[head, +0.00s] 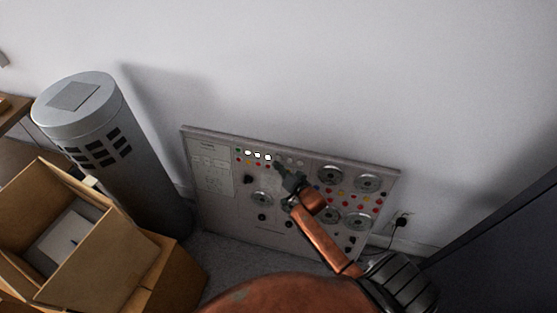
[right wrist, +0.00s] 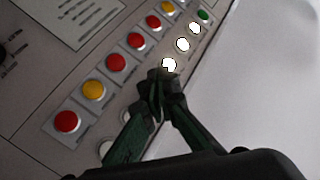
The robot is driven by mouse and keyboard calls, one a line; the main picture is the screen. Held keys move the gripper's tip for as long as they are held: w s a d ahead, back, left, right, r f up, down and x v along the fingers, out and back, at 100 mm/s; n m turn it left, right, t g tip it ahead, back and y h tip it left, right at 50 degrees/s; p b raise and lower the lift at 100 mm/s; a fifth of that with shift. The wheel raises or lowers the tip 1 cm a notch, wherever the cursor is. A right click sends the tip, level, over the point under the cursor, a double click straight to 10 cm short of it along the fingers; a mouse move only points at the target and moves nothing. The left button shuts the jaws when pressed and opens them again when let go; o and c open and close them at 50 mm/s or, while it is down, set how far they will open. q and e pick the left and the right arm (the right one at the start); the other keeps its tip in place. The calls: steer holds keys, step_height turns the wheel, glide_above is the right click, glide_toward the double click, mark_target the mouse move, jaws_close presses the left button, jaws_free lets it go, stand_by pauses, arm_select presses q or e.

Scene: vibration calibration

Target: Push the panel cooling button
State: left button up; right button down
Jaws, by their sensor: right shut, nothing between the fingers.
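The control panel (head: 225,222) leans against the wall in the head view, with rows of buttons and round dials. Three lit white buttons, the nearest one (right wrist: 169,65), line up with a green button (right wrist: 204,15) in the right wrist view. Paler buttons (right wrist: 105,150) in the same row are partly hidden by my fingers. The labels are too small to read, so I cannot tell which button is for cooling. My right gripper (right wrist: 160,76) is shut and empty, its tips at the lower edge of the nearest lit button; contact is unclear. My left gripper is not in view.
Red and yellow buttons (right wrist: 116,62) form a parallel row beside the fingers. A grey cylinder (head: 140,150) and open cardboard boxes (head: 105,255) stand left of the panel. A plug with a cable (head: 401,222) is on the wall at right. A dark surface (head: 500,245) is at far right.

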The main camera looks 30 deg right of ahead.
steer(key=shift+d, duration=0.1)
steer(key=shift+w+d+f, duration=0.1)
steer(key=shift+w+d, duration=0.15)
steer(key=shift+w+d, duration=0.25)
steer(key=shift+d, duration=0.05)
stand_by(0.9)
steer(key=shift+p, duration=0.35)
steer(key=shift+s+a+p, duration=0.55)
steer(key=shift+a+p, duration=0.1)
